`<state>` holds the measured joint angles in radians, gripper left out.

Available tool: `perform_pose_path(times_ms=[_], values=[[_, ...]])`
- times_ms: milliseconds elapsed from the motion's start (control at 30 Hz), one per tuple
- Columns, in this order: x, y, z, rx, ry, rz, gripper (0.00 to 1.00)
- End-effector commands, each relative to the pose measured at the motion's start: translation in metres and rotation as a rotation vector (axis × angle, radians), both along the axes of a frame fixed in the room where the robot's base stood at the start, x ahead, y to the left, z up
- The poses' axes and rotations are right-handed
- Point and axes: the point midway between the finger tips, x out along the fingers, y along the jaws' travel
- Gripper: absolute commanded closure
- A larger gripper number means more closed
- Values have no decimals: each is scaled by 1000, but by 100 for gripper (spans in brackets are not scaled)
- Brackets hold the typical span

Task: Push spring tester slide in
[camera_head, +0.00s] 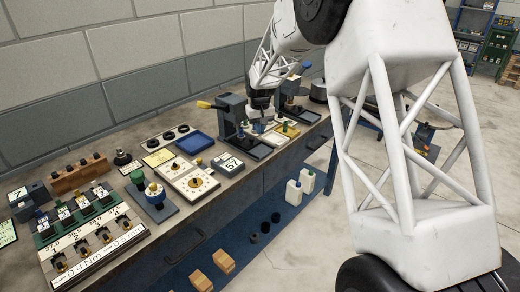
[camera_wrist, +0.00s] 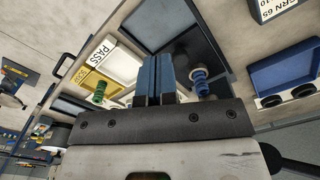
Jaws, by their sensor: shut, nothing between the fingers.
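The spring tester (camera_head: 230,115) is a dark grey upright on the bench with a yellow handle at its upper left. Its low dark base (camera_head: 256,149) reaches towards the bench front; I cannot clearly tell the slide from the base. In the wrist view a dark framed plate (camera_wrist: 205,48) lies beyond the fingers. A blue spring (camera_wrist: 201,82) stands just right of them. My gripper (camera_head: 260,124) points down beside the tester's right side. Its blue fingers (camera_wrist: 154,62) are together and empty. Whether they touch the tester is hidden.
A white PASS tray (camera_wrist: 106,60) and a yellow tray (camera_wrist: 85,78) with a green spring (camera_wrist: 100,92) lie left of the fingers in the wrist view. A second tester (camera_head: 292,95) stands right.

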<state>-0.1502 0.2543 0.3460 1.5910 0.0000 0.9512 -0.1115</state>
Motion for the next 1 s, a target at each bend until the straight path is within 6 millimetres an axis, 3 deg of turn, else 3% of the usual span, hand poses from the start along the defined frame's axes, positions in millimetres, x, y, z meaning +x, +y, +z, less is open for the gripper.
perform_pose_path(times_ms=[700, 1000], values=[[-11, -11, 38, 0, -1, 0, 100], [-13, -13, 44, 0, -1, 0, 100]])
